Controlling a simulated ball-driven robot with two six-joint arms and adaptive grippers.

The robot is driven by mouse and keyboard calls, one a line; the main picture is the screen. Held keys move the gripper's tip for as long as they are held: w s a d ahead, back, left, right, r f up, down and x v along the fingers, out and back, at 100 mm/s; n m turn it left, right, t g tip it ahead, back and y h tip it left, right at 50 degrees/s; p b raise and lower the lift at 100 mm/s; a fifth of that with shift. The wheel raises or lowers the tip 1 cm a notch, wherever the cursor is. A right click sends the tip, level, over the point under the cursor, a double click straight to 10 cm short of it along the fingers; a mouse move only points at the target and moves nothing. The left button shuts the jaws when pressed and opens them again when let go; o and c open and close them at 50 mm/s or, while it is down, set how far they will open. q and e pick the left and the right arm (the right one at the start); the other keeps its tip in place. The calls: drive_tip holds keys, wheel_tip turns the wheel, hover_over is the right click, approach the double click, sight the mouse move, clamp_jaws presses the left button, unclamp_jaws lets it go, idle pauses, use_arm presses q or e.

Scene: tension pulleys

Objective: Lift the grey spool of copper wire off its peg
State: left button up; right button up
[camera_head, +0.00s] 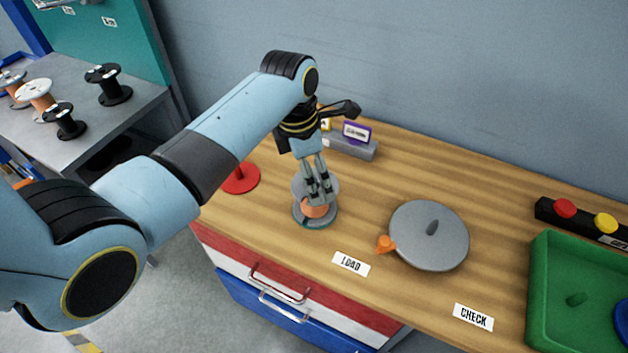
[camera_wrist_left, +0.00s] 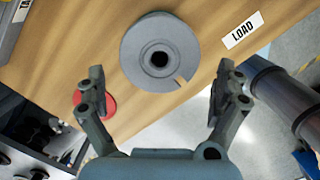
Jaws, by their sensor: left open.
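The grey spool (camera_head: 299,186) with copper wire (camera_head: 314,211) stands upright on the wooden bench, left of the LOAD label. In the left wrist view its grey top flange (camera_wrist_left: 135,55) faces me, with a dark centre hole and a small copper-coloured mark near the rim. I cannot make out its peg. My left gripper (camera_head: 320,198) points down at the spool and covers part of it in the head view. In the left wrist view the left gripper (camera_wrist_left: 162,72) is open, its fingers wide apart with nothing between them, and the spool lies beyond the fingertips. My right gripper is not in view.
A red disc with a peg (camera_head: 240,179) is left of the spool. A grey round plate with an orange knob (camera_head: 430,250) lies to the right, then a green tray (camera_head: 540,290). A grey block with a purple label (camera_head: 357,147) stands behind. Several spools sit on the left table.

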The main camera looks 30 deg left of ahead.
use_arm(q)
drive_tip(key=shift+w+d+f, duration=0.15)
drive_tip(key=shift+f, duration=1.05)
drive_tip(key=shift+w+d+f, duration=0.1)
drive_tip(key=shift+w+f, duration=0.05)
drive_tip(key=shift+f, duration=1)
drive_tip(key=c, duration=1.4)
drive_tip(key=shift+o, duration=0.2)
drive_tip(key=shift+r, duration=0.1)
